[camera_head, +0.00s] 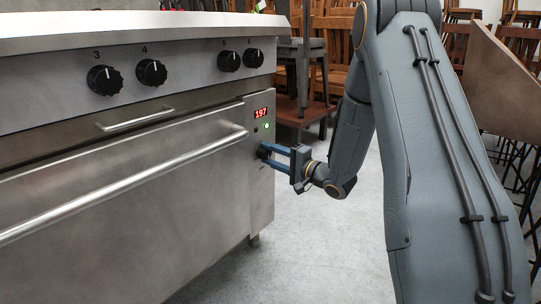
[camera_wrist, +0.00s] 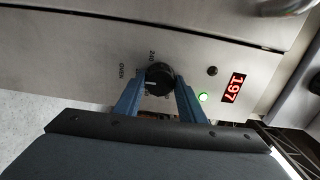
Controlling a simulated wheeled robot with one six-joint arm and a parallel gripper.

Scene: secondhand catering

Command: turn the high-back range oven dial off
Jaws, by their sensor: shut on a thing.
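The steel range (camera_head: 225,170) fills the left of the head view. Its oven dial is a black knob on the right front panel, below a red display (camera_head: 261,113) reading 197 and a lit green light (camera_head: 267,126). My gripper (camera_head: 268,157) reaches the panel from the right with blue fingers around the dial. In the wrist view the black oven dial (camera_wrist: 159,78) sits between the two blue fingertips, beside the printed word OVEN and the number 240. My gripper is shut on the dial. A white mark shows on the dial's face; the fingers hide its sides.
Several black burner knobs (camera_head: 104,80) line the upper panel. The long oven door handle (camera_head: 130,184) sticks out to the left, with a shorter handle (camera_head: 137,119) above it. Stacked wooden chairs (camera_head: 335,40) stand behind. Grey floor (camera_head: 310,250) is clear in front.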

